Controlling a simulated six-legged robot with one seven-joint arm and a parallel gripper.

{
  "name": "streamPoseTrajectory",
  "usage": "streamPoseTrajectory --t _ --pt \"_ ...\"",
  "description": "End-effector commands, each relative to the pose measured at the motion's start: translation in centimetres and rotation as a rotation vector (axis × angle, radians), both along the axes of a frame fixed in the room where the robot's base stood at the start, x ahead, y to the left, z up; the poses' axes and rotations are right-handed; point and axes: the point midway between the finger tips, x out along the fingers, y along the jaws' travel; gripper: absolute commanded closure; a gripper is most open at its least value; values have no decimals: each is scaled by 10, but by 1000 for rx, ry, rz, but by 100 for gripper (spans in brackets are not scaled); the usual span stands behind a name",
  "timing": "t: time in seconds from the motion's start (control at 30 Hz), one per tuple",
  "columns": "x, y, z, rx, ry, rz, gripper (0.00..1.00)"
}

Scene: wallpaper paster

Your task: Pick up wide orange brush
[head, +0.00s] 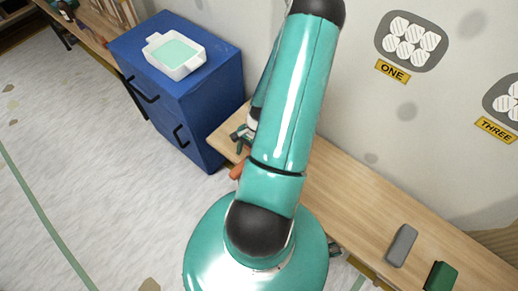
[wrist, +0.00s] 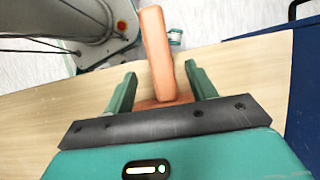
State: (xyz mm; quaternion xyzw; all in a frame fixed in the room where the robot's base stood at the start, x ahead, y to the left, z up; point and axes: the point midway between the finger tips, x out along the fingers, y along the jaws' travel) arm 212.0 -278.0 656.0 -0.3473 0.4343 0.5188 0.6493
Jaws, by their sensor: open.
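The wide orange brush (wrist: 156,50) is in the wrist view, upper middle. Its long handle runs up the picture past the edge of the wooden table, and its wider end is partly hidden behind my gripper's dark bar. My gripper (wrist: 158,78) is open, with one green finger on each side of the brush and visible gaps between. In the head view, a small orange part of the brush (head: 238,170) shows beside my arm at the table's left end. My gripper (head: 243,135) is mostly hidden behind my arm there.
The wooden table (head: 350,200) runs along the wall. A grey block (head: 402,245) and a green block (head: 440,276) lie at its right. A blue cabinet (head: 180,90) with a white tray (head: 160,66) of pale green liquid stands close to the table's left end.

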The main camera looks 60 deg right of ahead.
Motion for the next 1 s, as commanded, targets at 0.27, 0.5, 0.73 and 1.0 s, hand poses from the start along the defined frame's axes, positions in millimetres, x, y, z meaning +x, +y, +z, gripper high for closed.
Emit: streamPoseTrajectory --t 0.27,0.5,0.73,1.0 --pt "4 16 -36 3 1 2 44" --pt "4 17 -40 1 -1 1 44" --pt "4 17 -39 1 -1 1 79" --pt "4 17 -39 1 -1 1 92"
